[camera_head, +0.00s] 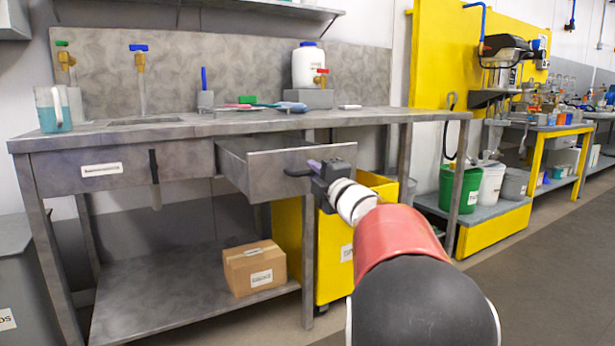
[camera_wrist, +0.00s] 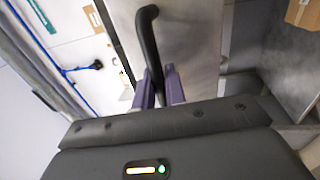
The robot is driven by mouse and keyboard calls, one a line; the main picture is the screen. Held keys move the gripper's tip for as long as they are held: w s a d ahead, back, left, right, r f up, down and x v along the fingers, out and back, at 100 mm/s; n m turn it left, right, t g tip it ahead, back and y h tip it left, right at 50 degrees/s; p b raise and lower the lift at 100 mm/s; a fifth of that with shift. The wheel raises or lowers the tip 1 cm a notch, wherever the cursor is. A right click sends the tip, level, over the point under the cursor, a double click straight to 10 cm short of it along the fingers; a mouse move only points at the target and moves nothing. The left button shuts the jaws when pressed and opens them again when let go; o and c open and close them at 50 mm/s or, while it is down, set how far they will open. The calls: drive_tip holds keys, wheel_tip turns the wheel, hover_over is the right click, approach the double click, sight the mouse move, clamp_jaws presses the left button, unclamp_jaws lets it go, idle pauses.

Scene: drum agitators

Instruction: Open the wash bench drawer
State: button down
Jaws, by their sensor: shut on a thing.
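The grey metal wash bench (camera_head: 225,125) stands along the wall. Its right drawer (camera_head: 270,178) is pulled out, with its front well ahead of the bench frame and part of its inside showing. My gripper (camera_head: 312,167) is at the right part of this drawer front. In the wrist view the two purple fingers of my gripper (camera_wrist: 159,88) close around the lower end of the black bar handle (camera_wrist: 149,42). The drawer front (camera_wrist: 190,40) fills the area beside the handle. My gripper partly hides the handle in the head view.
The left drawer (camera_head: 115,168) is shut, with a label and a black handle (camera_head: 154,166). A cardboard box (camera_head: 254,268) sits on the lower shelf. A yellow bin (camera_head: 335,240) stands under the bench, behind my arm. Open floor (camera_head: 545,275) lies to the right.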

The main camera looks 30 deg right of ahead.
drive_tip(key=shift+s, duration=0.75)
drive_tip(key=c, duration=1.5)
unclamp_jaws()
drive_tip(key=shift+c, duration=0.2)
drive_tip(key=s+f, duration=0.1)
drive_tip(key=s, duration=0.6)
drive_tip(key=shift+s+d+f, duration=0.15)
drive_tip(key=shift+s+f, duration=0.15)
